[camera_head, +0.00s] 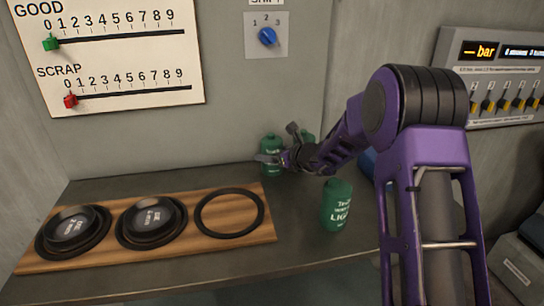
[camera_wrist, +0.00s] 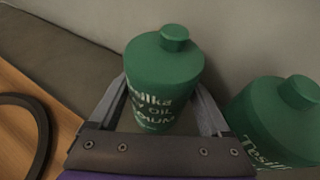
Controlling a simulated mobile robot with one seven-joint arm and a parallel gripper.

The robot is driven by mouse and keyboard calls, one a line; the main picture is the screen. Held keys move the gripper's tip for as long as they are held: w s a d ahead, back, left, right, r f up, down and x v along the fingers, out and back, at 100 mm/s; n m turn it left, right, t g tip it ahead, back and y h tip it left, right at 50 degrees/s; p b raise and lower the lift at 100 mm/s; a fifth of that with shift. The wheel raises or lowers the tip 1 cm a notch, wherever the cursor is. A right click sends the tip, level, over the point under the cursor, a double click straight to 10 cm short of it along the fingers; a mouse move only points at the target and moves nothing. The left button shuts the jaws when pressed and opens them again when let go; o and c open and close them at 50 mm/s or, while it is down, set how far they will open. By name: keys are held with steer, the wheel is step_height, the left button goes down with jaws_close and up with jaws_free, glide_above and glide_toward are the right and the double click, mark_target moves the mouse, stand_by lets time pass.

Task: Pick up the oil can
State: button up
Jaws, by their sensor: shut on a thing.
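A green oil can (camera_head: 271,143) with white lettering stands upright near the wall at the back of the bench. It also shows in the wrist view (camera_wrist: 165,75), with the words "OIL" and part of "...IUM" readable. My gripper (camera_head: 270,158) is around its body, one finger on each side, shut on it. I cannot tell whether its base touches the bench. A second green can (camera_wrist: 275,120) is just to its right in the wrist view, partly hidden by my arm in the head view. A third green can (camera_head: 337,205), with "LIGHT" partly readable, stands nearer the front.
A wooden board (camera_head: 180,252) on the left of the bench (camera_head: 110,184) has three round places: two hold dark bowls (camera_head: 151,221), and the right one is an empty black ring (camera_head: 229,191). The wall rises close behind the cans.

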mark_target(271, 136)
jaws_close()
steer(key=shift+r, duration=0.1)
step_height(271, 136, up, 10)
steer(key=shift+p, duration=1.25)
